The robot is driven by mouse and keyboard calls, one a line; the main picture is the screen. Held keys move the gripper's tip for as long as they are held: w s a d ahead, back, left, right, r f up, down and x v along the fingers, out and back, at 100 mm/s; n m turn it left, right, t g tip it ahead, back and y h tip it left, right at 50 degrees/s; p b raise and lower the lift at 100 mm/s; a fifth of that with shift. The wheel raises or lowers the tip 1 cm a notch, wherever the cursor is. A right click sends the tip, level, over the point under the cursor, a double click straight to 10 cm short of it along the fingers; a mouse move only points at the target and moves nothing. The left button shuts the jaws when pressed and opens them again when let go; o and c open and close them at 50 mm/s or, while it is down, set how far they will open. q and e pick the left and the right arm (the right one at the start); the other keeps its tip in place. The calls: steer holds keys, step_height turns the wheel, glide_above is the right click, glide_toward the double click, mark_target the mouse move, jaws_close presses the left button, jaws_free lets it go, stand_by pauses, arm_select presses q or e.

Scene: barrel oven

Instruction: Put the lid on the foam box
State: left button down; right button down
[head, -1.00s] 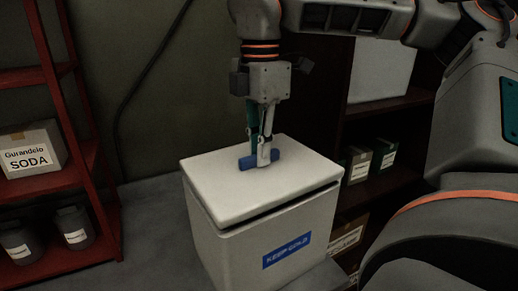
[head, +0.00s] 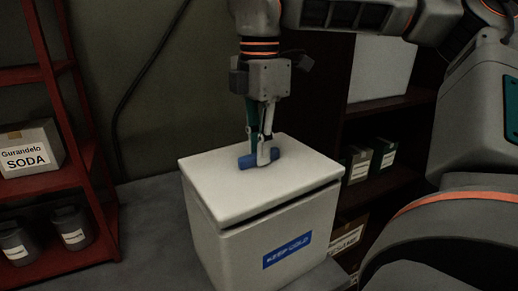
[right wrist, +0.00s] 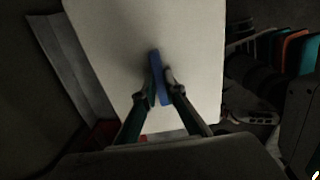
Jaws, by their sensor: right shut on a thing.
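The white lid (head: 225,180) lies over the top of the white foam box (head: 235,250), which has a blue label on its front. A dark gap shows between lid and box along the front right edge, so the lid looks slightly tilted or not flush there. The lid's blue handle (head: 246,161) is at its middle. My right gripper (head: 263,158) points down and is shut on the handle. In the right wrist view the fingers (right wrist: 160,85) are on either side of the blue handle. My left gripper is not in view.
A red shelf (head: 45,180) with a soda box (head: 28,148) and dark jars (head: 72,228) stands at the left. A dark shelf (head: 400,103) with small green boxes (head: 383,154) is behind at the right. A dark cable (head: 128,95) runs down the wall.

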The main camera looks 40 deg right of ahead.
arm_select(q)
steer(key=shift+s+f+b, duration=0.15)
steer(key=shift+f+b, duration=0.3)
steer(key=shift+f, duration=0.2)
arm_select(e)
steer(key=shift+f, duration=0.35)
stand_by(0.3)
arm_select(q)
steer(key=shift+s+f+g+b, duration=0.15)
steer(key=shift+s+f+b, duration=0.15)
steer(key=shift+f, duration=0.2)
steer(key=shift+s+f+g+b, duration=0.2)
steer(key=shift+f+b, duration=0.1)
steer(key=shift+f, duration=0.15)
arm_select(e)
steer(key=shift+f, duration=0.25)
stand_by(1.2)
stand_by(0.3)
steer(key=c, duration=2)
jaws_free()
steer(key=shift+o, duration=0.4)
steer(key=o, duration=0.4)
